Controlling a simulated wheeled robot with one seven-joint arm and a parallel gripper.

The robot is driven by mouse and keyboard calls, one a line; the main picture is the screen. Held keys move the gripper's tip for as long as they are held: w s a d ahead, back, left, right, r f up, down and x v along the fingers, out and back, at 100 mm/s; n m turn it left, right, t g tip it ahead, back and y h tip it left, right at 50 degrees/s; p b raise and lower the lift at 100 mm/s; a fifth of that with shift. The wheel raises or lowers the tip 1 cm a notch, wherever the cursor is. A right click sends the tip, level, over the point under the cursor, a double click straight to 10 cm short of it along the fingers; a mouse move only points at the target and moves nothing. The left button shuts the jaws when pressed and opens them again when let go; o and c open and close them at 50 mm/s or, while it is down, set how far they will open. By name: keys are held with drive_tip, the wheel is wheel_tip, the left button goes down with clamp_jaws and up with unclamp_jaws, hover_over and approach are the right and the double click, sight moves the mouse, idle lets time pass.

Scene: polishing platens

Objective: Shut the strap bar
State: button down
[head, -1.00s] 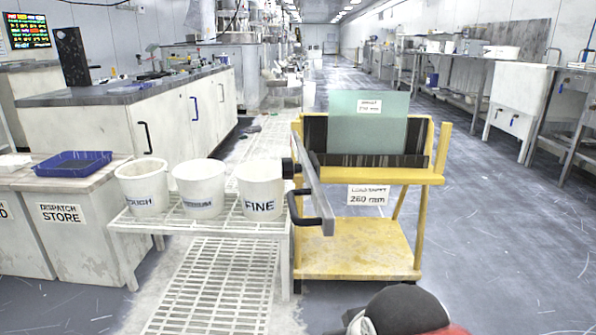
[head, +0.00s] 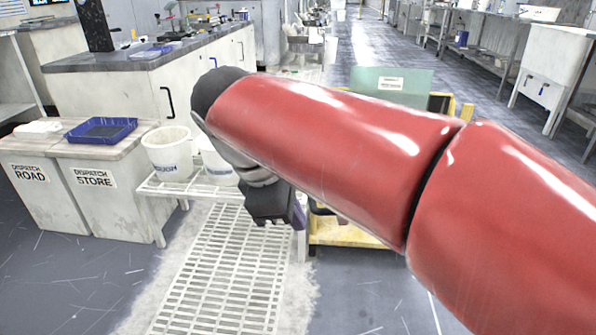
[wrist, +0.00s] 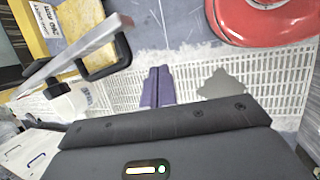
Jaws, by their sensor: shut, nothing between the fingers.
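The strap bar (wrist: 70,57) is a pale metal bar with a black loop handle (wrist: 108,70), at the upper left of the wrist view. In the head view my arm hides most of it. It belongs to the yellow cart (head: 350,233), which carries an upright green sheet (head: 405,84). My gripper (head: 299,214) hangs at the end of my red arm, in front of the cart's left side. In the wrist view its purple fingers (wrist: 157,87) are together and empty, right of the handle and apart from it.
A white rack (head: 160,187) with white buckets (head: 167,152) stands left of the cart, partly behind my arm. Dispatch cabinets (head: 93,205) with a blue tray (head: 100,131) are further left. A pale floor grating (head: 225,270) lies in front. The aisle behind the cart looks clear.

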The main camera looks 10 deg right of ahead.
drive_tip(key=w+a+r+n+h+p, duration=0.2)
drive_tip(key=a+r+n+h+p, duration=0.1)
drive_tip(key=a+r+n, duration=0.45)
drive_tip(key=w+d+f+m+b, duration=0.1)
drive_tip(key=d+f+b, duration=0.3)
drive_tip(key=d+f, duration=0.4)
drive_tip(key=shift+w+d+f, duration=0.25)
drive_tip(key=shift+w+f, duration=0.1)
drive_tip(key=shift+w, duration=0.2)
drive_tip(key=shift+m, duration=0.25)
